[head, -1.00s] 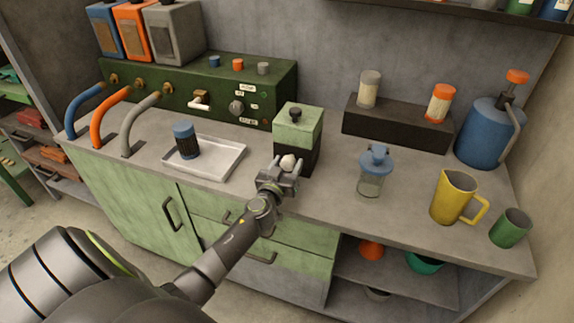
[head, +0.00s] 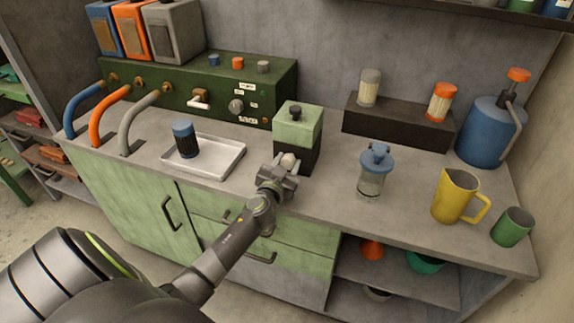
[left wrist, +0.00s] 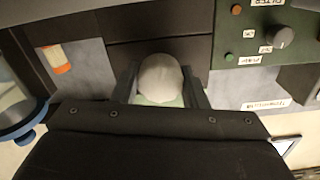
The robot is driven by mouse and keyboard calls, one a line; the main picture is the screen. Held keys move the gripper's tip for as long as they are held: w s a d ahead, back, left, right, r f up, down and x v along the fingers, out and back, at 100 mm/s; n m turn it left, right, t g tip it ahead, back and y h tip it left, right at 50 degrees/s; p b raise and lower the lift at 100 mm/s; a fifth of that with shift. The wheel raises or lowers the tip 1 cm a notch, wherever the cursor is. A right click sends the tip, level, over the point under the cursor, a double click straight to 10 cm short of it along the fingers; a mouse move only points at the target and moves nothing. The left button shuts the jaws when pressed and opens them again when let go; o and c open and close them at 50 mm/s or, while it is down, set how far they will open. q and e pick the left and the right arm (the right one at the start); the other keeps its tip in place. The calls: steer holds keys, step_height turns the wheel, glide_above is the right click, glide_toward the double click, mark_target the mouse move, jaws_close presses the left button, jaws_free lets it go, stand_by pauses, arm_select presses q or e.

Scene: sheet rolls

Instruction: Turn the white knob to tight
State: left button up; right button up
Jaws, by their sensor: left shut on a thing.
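The white knob (head: 288,160) is on the front of a box with a green top and black lower part (head: 299,128), on the grey counter. My left gripper (head: 283,165) is shut on the white knob, with one finger on each side of it. In the left wrist view the round knob (left wrist: 160,80) shows between the two dark fingers. My right gripper does not show. No tight marking is readable near the knob, and the knob's turn angle cannot be told.
A white tray (head: 227,163) with a dark blue-capped jar (head: 185,143) lies left of the box. A blue-lidded glass jar (head: 372,180) stands to its right, then a yellow jug (head: 452,198) and green cup (head: 511,227). A green panel (head: 160,90) stands behind.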

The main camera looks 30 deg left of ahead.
arm_select(q)
steer(key=m, duration=0.3)
steer(key=shift+f+m, duration=0.1)
steer(key=shift+m, duration=0.3)
steer(key=m, duration=0.4)
steer(key=shift+m, duration=0.3)
steer(key=m, duration=0.3)
steer(key=shift+m, duration=0.3)
steer(key=m, duration=0.4)
steer(key=shift+m, duration=0.3)
steer(key=m+p, duration=0.1)
steer(key=m, duration=0.3)
steer(key=m+p, duration=0.1)
steer(key=m, duration=0.6)
steer(key=shift+m+p, duration=0.3)
steer(key=shift+f+m+p, duration=0.1)
steer(key=shift+m+p, duration=0.25)
steer(key=shift+m, duration=1.55)
